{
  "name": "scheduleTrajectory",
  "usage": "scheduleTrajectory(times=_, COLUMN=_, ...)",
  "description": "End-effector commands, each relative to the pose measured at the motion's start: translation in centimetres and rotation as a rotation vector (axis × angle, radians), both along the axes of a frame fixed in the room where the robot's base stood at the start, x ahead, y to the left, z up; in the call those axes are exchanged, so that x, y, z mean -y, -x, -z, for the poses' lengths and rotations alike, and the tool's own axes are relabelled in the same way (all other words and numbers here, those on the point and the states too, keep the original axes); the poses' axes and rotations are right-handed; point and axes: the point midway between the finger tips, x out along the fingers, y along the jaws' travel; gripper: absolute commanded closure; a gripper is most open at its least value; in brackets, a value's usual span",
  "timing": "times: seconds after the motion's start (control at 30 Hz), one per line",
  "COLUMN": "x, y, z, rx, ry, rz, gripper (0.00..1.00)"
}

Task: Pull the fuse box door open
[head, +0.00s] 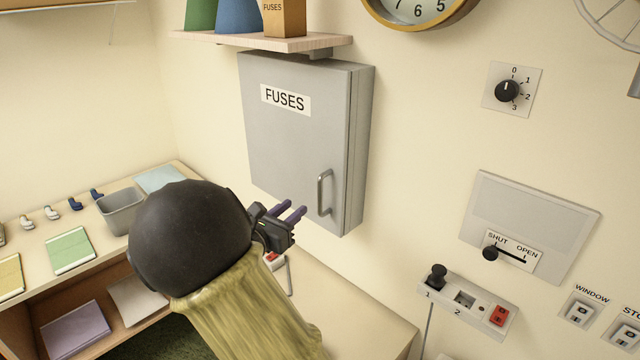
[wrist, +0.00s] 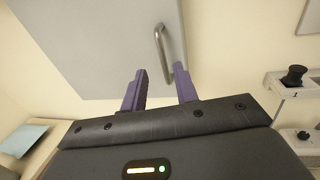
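The grey fuse box (head: 290,135) hangs on the wall, its door shut and labelled FUSES. Its metal bar handle (head: 324,192) stands upright near the door's lower right. My gripper (head: 296,212) is just left of and a little below the handle in the head view, apart from it. In the wrist view my gripper (wrist: 160,84) has its two purple fingers spread with nothing between them. There the handle (wrist: 164,52) lies beyond the fingertips, nearer the right finger, and the door (wrist: 90,45) fills the upper left.
A shelf (head: 260,40) with a FUSES carton (head: 284,18) is above the box. To the right are a rotary knob (head: 507,90), a SHUT/OPEN slider panel (head: 530,225) and a switch strip (head: 467,303). A desk with a grey bin (head: 121,210) is at left.

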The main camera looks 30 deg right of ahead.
Motion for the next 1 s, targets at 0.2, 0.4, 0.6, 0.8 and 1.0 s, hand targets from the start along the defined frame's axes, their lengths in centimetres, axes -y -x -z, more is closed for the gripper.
scheduleTrajectory(times=0.2, x=3.5, y=-2.0, z=-0.2, rx=-0.003, ry=0.002, rz=0.004, gripper=0.70)
scheduleTrajectory(times=0.4, x=6.5, y=-3.8, z=-0.3, rx=-0.003, ry=0.002, rz=0.003, gripper=0.70)
scheduleTrajectory(times=0.6, x=9.3, y=-5.5, z=-0.2, rx=-0.002, ry=0.001, rz=0.003, gripper=0.70)
scheduleTrajectory(times=0.8, x=10.5, y=-6.3, z=0.0, rx=-0.001, ry=0.000, rz=0.001, gripper=0.70)
scheduleTrajectory(times=1.0, x=10.5, y=-6.4, z=0.1, rx=-0.001, ry=0.000, rz=0.000, gripper=0.70)
